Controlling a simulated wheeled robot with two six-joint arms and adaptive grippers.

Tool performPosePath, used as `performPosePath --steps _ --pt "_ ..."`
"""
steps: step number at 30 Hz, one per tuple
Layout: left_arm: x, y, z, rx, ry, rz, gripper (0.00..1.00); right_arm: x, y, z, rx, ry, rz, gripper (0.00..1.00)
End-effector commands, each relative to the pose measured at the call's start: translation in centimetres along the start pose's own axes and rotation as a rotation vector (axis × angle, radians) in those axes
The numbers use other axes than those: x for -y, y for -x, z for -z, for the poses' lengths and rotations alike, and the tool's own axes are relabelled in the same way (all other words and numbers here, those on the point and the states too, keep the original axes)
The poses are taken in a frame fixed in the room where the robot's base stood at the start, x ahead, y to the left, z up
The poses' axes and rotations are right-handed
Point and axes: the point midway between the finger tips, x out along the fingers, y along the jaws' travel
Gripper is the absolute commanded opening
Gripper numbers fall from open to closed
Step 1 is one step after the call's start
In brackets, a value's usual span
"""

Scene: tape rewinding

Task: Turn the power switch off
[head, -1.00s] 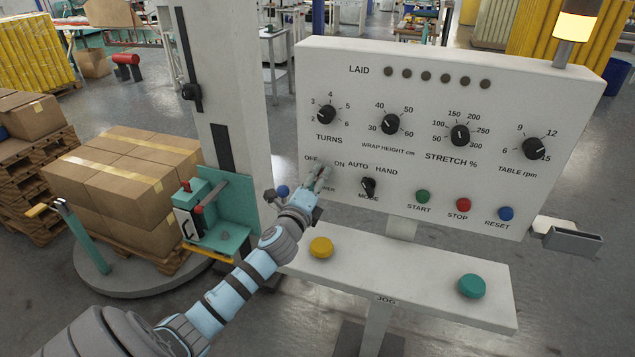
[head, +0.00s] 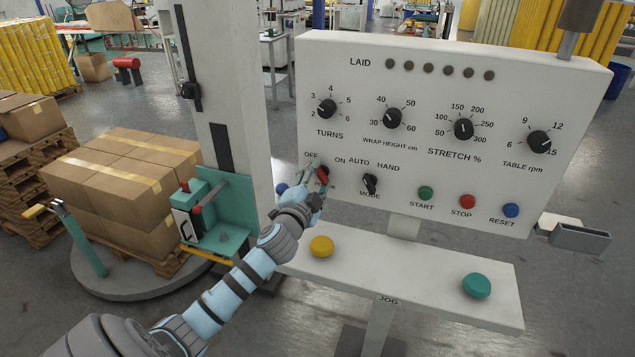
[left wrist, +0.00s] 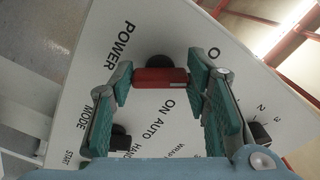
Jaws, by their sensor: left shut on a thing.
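The power switch (head: 324,174) is a red handle on a black base at the left of the white control panel, below the OFF and ON labels. In the left wrist view the red handle (left wrist: 160,76) lies crosswise between the teal finger pads. My left gripper (head: 317,181) is shut on this handle, which also shows in the left wrist view (left wrist: 163,88). The OFF label is partly hidden by a finger in the wrist view. The signal lamp (head: 580,14) on the panel's top right is dark. My right gripper is not in view.
The black mode knob (head: 370,183) sits just right of the switch. Start (head: 425,193), stop (head: 467,202) and reset (head: 511,210) buttons are further right. A shelf with yellow (head: 321,246) and teal (head: 476,285) buttons juts out below. A mast (head: 222,80) stands left.

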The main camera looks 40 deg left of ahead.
Motion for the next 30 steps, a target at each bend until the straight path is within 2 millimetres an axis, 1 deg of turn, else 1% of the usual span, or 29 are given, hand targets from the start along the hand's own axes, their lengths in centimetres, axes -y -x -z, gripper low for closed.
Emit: performPosePath --steps 6,12,28,29,30 --pt "-0.17 0.01 -0.06 0.0 0.13 -0.001 0.15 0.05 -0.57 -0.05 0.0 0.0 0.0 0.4" --pt "-0.18 0.01 -0.05 0.001 0.197 -0.001 0.15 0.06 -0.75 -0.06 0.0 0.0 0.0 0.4" --pt "-0.18 0.02 -0.03 0.001 0.223 -0.002 0.15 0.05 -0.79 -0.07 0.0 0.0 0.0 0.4" --pt "-0.18 0.02 -0.03 0.001 0.223 -0.002 0.46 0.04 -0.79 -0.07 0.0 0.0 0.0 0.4" --pt "-0.18 0.02 -0.03 0.001 0.223 -0.002 0.53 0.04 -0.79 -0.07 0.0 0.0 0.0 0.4"
